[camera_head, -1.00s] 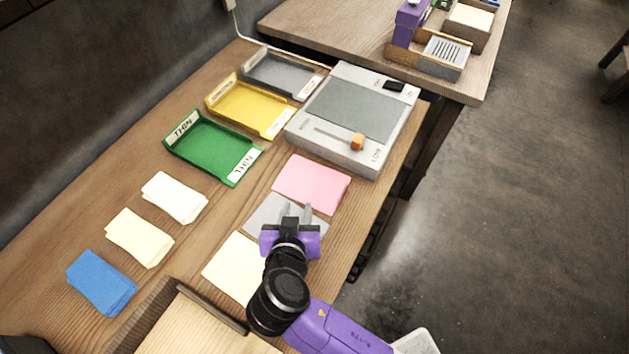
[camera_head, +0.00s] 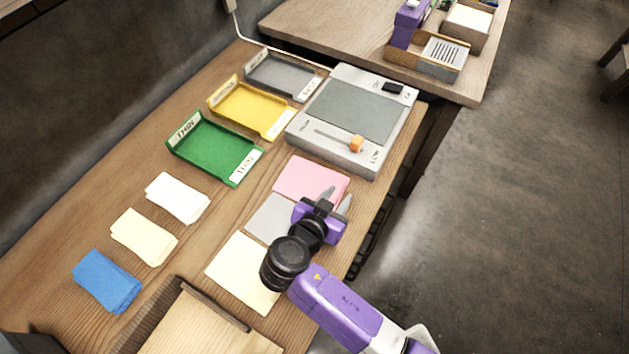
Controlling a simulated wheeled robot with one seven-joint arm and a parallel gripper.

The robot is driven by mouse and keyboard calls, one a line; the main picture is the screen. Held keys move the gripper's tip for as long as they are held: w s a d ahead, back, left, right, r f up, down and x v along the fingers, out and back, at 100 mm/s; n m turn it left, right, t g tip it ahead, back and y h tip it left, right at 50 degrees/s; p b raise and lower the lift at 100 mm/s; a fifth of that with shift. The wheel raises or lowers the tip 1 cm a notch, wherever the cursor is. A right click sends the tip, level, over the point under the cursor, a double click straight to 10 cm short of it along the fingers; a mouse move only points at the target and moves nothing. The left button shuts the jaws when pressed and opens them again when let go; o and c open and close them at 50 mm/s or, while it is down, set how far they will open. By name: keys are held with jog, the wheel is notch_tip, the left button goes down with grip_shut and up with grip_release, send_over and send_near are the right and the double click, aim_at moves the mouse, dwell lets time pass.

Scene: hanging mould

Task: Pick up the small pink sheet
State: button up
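The pink sheet (camera_head: 306,178) lies flat on the wooden table, below the grey device. My gripper (camera_head: 337,197) is over the lower right corner of the pink sheet, with its two fingers apart and nothing seen between them. Its height above the sheet is hard to tell. The gripper covers part of the sheet's lower right edge. A grey sheet (camera_head: 268,216) lies just below the pink one, partly hidden by my gripper. A cream sheet (camera_head: 241,272) lies below that.
A grey device (camera_head: 330,148) with an orange slider knob (camera_head: 356,144) stands above the pink sheet. Green (camera_head: 214,148), yellow (camera_head: 241,107) and grey (camera_head: 277,75) trays stand to the left. White (camera_head: 177,197), pale yellow (camera_head: 143,237) and blue (camera_head: 106,281) stacks lie at left.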

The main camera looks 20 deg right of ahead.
jog(key=shift+w+d+f, duration=0.15)
jog(key=shift+d, duration=0.05)
grip_shut()
dwell(0.3)
